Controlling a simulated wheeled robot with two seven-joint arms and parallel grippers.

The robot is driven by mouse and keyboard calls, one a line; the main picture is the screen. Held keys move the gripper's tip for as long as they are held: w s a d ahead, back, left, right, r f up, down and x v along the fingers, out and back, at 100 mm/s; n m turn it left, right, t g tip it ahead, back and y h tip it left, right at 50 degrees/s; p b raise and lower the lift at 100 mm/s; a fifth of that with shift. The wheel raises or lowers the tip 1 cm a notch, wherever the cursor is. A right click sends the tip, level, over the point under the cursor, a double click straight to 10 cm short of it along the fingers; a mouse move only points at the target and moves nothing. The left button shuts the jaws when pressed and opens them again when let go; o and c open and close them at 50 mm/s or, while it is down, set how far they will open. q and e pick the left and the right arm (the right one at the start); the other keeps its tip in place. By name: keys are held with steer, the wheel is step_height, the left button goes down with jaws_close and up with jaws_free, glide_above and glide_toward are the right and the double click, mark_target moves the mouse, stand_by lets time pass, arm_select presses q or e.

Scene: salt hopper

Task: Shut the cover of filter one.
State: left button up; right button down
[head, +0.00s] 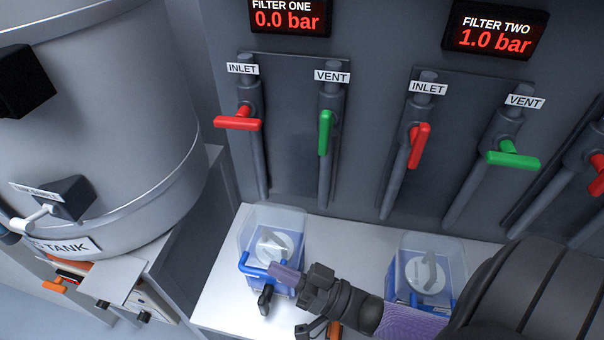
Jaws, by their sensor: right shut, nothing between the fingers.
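Filter one (289,222) stands on the white bench under the FILTER ONE display, as a clear-walled housing with a blue frame. A round white cover with a raised grip (272,244) shows in it; I cannot tell whether it is fully shut. My right gripper (279,270) reaches in from the right, its purple fingers shut and empty at the near side of filter one, over its blue front edge. They hide part of that edge; contact is unclear. My left gripper is not in view.
Filter two (452,252) stands to the right, partly behind my arm. The FILTER ONE display (289,18) reads 0.0 bar; its red inlet handle (237,124) lies crosswise and its green vent handle (324,132) upright. A large tank (95,130) fills the left. The bench (222,290) is bare left of filter one.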

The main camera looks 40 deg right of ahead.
steer(key=f, duration=0.1)
steer(key=f+b, duration=0.1)
steer(key=shift+s+a+f, duration=0.25)
steer(key=shift+s+f, duration=0.05)
steer(key=shift+f, duration=0.1)
arm_select(q)
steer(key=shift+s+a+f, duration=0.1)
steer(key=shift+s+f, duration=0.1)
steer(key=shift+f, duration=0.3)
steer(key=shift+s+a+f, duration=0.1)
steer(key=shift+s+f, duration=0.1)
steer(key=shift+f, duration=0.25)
steer(key=shift+b, duration=0.3)
arm_select(e)
steer(key=shift+s+a+f, duration=0.1)
steer(key=shift+f, duration=0.1)
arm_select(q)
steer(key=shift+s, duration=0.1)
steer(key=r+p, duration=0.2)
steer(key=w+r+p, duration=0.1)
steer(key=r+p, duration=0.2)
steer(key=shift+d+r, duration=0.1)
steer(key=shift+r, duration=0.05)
arm_select(e)
step_height(320, 180, up, 10)
steer(key=shift+r, duration=0.2)
